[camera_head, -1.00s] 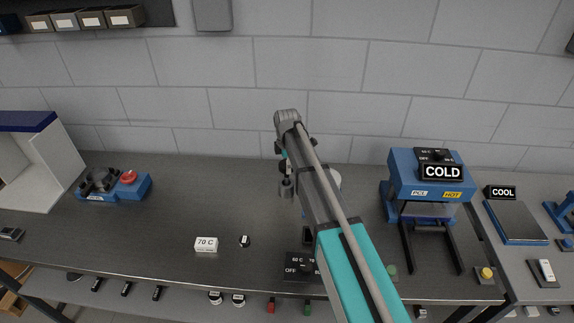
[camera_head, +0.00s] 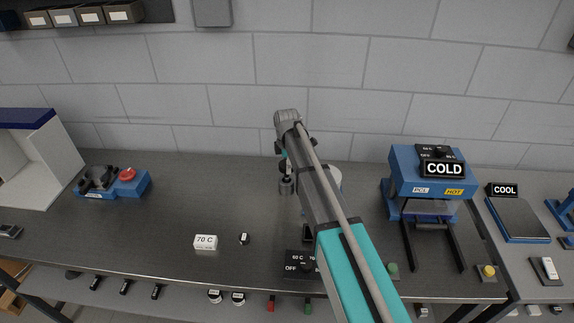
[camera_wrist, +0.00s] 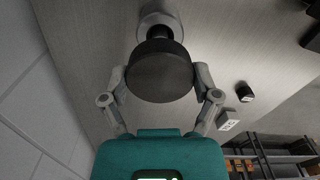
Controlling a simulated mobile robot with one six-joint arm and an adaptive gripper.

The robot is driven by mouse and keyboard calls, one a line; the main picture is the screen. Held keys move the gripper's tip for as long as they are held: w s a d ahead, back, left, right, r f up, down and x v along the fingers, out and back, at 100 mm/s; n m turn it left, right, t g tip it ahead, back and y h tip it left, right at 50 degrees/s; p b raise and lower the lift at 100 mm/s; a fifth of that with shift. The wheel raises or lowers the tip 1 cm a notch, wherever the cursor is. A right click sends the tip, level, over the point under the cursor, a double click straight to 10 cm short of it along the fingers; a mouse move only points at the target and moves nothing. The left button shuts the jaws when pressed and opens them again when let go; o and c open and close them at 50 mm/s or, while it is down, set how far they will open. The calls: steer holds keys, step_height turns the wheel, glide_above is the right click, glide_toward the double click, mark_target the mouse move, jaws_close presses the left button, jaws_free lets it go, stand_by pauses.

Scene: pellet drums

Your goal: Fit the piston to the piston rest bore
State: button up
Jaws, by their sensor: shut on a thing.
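My gripper (camera_wrist: 160,82) is shut on the piston's dark, round head (camera_wrist: 158,72), with one finger on each side. Beyond the head, the wrist view shows a narrower dark neck and a pale round piece (camera_wrist: 160,18). I cannot tell whether that piece is the piston's lower end or the piston rest. In the head view my gripper (camera_head: 284,168) is above the bench, partly behind my arm. A small grey cylinder (camera_head: 286,187) shows just below it. The bore is hidden, so the fit cannot be seen.
A blue press labelled COLD (camera_head: 425,185) stands right of my arm. A blue unit with a red button (camera_head: 127,175) is at the left. A 70 C block (camera_head: 205,242) and a small dark knob (camera_head: 244,239) lie in front. The bench between is clear.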

steer(key=shift+f+b, duration=0.95)
steer(key=shift+f, duration=0.1)
stand_by(0.4)
steer(key=o, duration=1)
steer(key=shift+r, duration=0.2)
step_height(320, 180, up, 12)
steer(key=p, duration=1.2)
steer(key=shift+f, duration=0.1)
